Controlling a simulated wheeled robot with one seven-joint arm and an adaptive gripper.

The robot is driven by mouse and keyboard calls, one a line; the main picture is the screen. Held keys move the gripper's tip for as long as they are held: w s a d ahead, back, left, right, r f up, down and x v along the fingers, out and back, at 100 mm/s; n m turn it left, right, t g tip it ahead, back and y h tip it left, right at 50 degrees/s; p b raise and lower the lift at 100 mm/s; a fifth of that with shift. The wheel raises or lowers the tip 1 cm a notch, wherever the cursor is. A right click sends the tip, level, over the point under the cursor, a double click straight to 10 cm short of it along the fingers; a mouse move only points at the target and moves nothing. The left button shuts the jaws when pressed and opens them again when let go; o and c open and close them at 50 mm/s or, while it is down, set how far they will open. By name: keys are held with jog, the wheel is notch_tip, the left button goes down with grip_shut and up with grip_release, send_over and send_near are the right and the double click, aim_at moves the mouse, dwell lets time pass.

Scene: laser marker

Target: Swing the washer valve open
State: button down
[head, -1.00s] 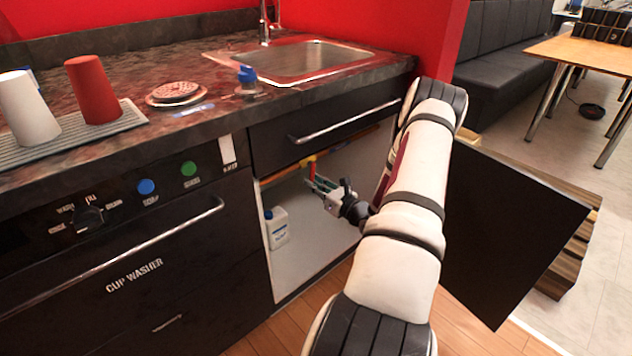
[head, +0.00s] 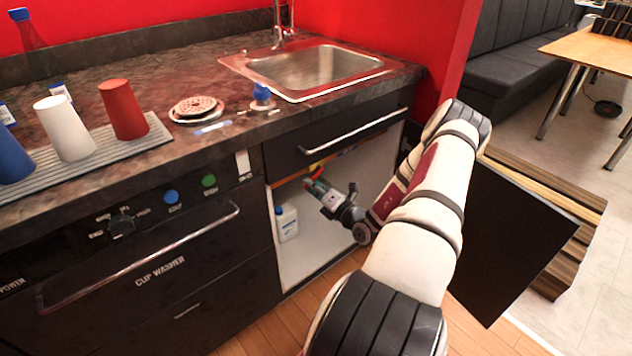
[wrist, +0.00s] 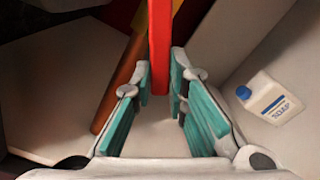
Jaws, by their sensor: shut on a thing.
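The washer valve's red handle (head: 317,168) is under the counter, high in the open cabinet. In the wrist view the red handle (wrist: 160,45) runs down from the top edge between my finger pads. My gripper (wrist: 160,78), with teal pads, is shut on this handle near its fingertips. In the head view my gripper (head: 314,186) reaches into the cabinet from the right and points up to the left. The valve body is mostly hidden by the gripper and the cabinet's top edge.
A white bottle with a blue cap (head: 287,223) stands on the cabinet floor, left of my gripper. The open black cabinet door (head: 520,240) is right of my arm. The cup washer (head: 150,260) adjoins on the left. A drawer handle (head: 350,131) juts out above.

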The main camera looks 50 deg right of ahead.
jog(key=shift+a+r+m+p, duration=0.15)
jog(key=shift+r+m+p, duration=0.4)
jog(key=shift+m, duration=0.45)
jog(key=shift+a+r+m+p, duration=0.1)
jog(key=shift+r+m+p, duration=0.3)
jog(key=shift+m+p, duration=0.5)
jog(key=shift+a+r+m+p, duration=0.15)
jog(key=shift+r+m+p, duration=0.35)
jog(key=shift+m, duration=0.6)
jog(key=c, duration=1.6)
grip_release()
jog(key=shift+o, duration=0.2)
jog(key=v, duration=1.2)
jog(key=shift+f, duration=0.1)
